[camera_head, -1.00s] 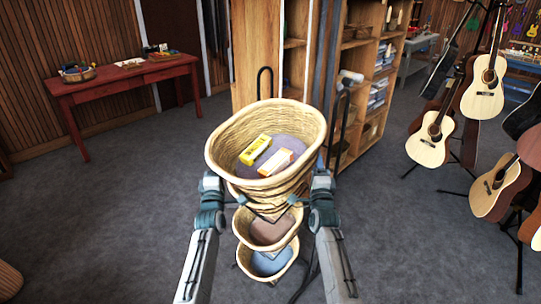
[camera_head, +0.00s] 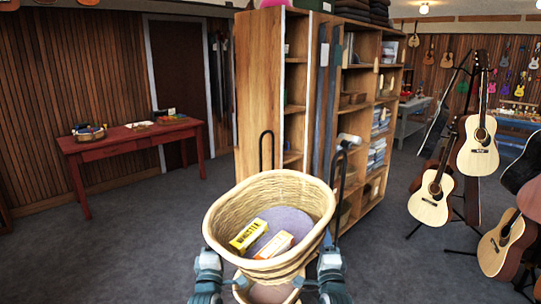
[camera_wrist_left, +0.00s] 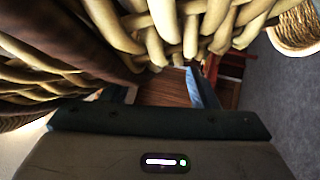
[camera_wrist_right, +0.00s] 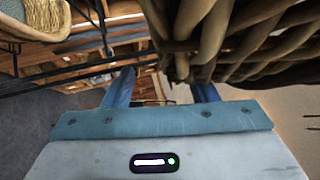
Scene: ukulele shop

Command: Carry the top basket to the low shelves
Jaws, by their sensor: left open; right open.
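The top basket (camera_head: 218,228) is oval woven wicker with a grey-lilac bottom. It holds a yellow box (camera_head: 248,235) and an orange-and-white box (camera_head: 274,245). It sits on top of a basket stack, with another basket (camera_head: 268,293) showing below. My left gripper (camera_head: 238,283) is at the basket's lower left side, open; its fingers also show in the left wrist view (camera_wrist_left: 163,92), under close wicker. My right gripper (camera_head: 299,283) is at the lower right side, open, with wicker close above its fingers in the right wrist view (camera_wrist_right: 163,90). Contact with the wicker is unclear.
A tall wooden shelf unit (camera_head: 262,95) stands just behind the baskets. Black stand uprights (camera_head: 337,190) flank the basket. A red table (camera_head: 130,139) stands at back left. Guitars on stands (camera_head: 432,198) fill the right. Grey floor at left is clear.

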